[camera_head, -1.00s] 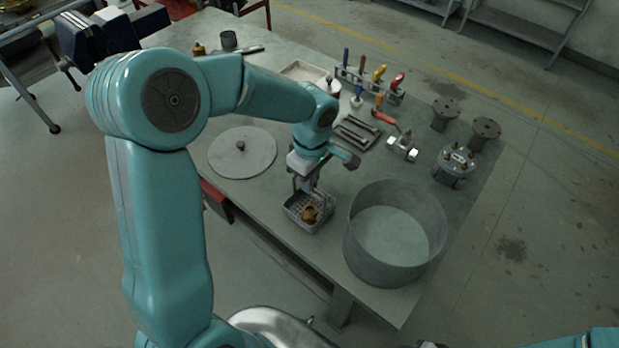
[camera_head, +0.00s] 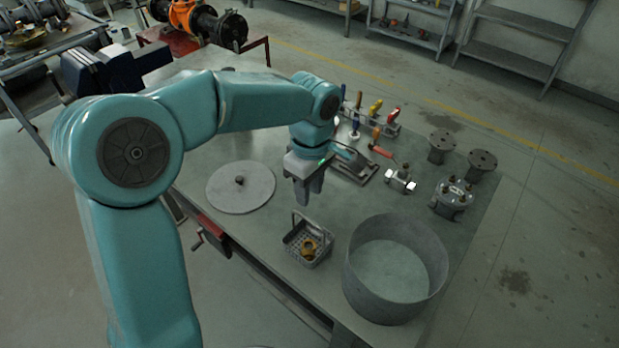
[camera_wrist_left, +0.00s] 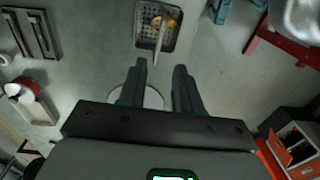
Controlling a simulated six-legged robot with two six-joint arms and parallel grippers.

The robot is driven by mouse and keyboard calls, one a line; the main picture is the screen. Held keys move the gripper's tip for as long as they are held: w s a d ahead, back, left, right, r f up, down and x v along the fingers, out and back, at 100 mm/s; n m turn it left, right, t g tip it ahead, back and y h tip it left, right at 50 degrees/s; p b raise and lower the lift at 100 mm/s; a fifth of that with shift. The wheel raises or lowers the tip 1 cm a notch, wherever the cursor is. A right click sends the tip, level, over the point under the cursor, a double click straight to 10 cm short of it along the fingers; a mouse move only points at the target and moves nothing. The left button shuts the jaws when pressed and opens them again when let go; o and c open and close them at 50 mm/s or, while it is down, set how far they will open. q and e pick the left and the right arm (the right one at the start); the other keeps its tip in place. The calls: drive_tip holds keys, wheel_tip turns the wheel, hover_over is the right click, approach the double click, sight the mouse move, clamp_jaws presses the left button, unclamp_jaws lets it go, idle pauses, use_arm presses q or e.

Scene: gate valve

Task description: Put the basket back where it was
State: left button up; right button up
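The grey mesh basket (camera_head: 291,243) stands upright on the workbench near its front edge, left of a large open grey ring. Its handle is raised, and a brass-coloured part (camera_head: 309,249) lies inside. My left gripper (camera_head: 309,199) is above and behind the basket, pointing down, apart from the handle. In the left wrist view the gripper (camera_wrist_left: 160,68) has its two fingers spread with nothing between them. The basket (camera_wrist_left: 143,38) with its handle shows beyond the fingertips there. My right gripper is out of view.
The large grey ring (camera_head: 358,283) stands close right of the basket. A round flat lid (camera_head: 240,199) lies to the left. A tool rack (camera_head: 385,126), a valve part (camera_head: 400,180) and several flanged metal parts (camera_head: 442,143) stand farther back. Bare bench lies behind the basket.

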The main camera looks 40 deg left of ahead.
use_arm(q)
drive_tip(key=shift+w+r, duration=0.1)
drive_tip(key=shift+r, duration=1.45)
